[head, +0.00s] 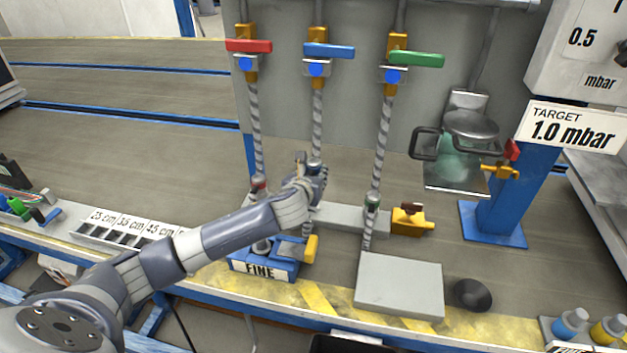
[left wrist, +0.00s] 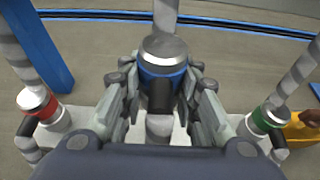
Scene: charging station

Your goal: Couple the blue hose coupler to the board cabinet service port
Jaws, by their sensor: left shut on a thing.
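My left gripper (head: 308,188) reaches in from the left and is shut on the blue hose coupler (head: 316,167). In the left wrist view the coupler (left wrist: 163,76) has a silver top and a blue band, and stands roughly upright between the fingers (left wrist: 160,110). A grey braided hose (head: 317,125) runs up from it to the blue-handled valve (head: 329,51) on the grey panel (head: 350,95). The coupler's lower end is partly hidden by the gripper. I cannot make out a board cabinet service port for certain. My right gripper is not in view.
The red-banded coupler (left wrist: 40,106) and green-banded coupler (left wrist: 267,120) stand on either side. A grey block (head: 352,218), a yellow fitting (head: 410,219), a FINE box (head: 262,268), a grey slab (head: 400,286) and a black bowl (head: 473,293) are nearby.

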